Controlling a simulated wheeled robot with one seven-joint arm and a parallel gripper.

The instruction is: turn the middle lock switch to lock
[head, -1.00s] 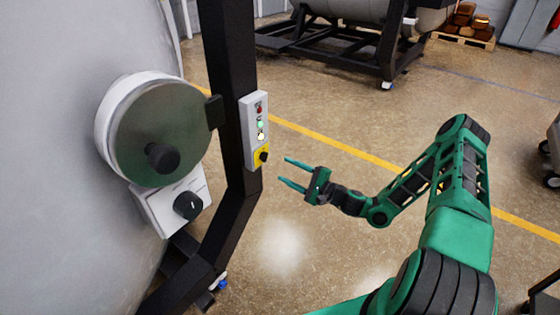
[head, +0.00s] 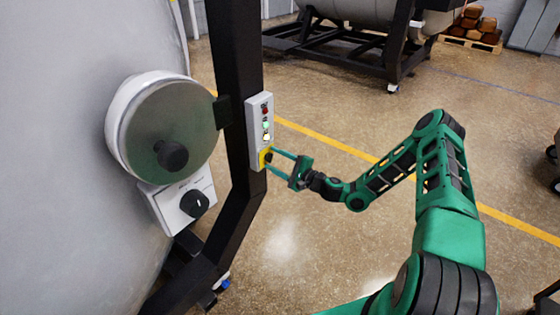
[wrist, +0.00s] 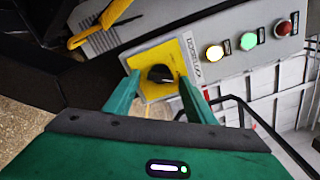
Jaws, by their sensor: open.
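The lock switch is a black rotary knob (wrist: 160,75) on a yellow plate (wrist: 153,90), at the lower end of a grey control box (head: 259,120) on the black frame post. In the wrist view the knob lies between the two green fingers of my gripper (wrist: 156,98). The fingers are apart, one on each side, and I cannot tell whether they touch it. In the head view my gripper (head: 274,161) reaches the yellow plate from the right, and its fingers partly cover the knob.
The control box carries a white-yellow lamp (wrist: 215,53), a green lamp (wrist: 249,41) and a red button (wrist: 284,28). Left of the post are a round door (head: 165,130) with a black knob and a white box with another black dial (head: 194,203).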

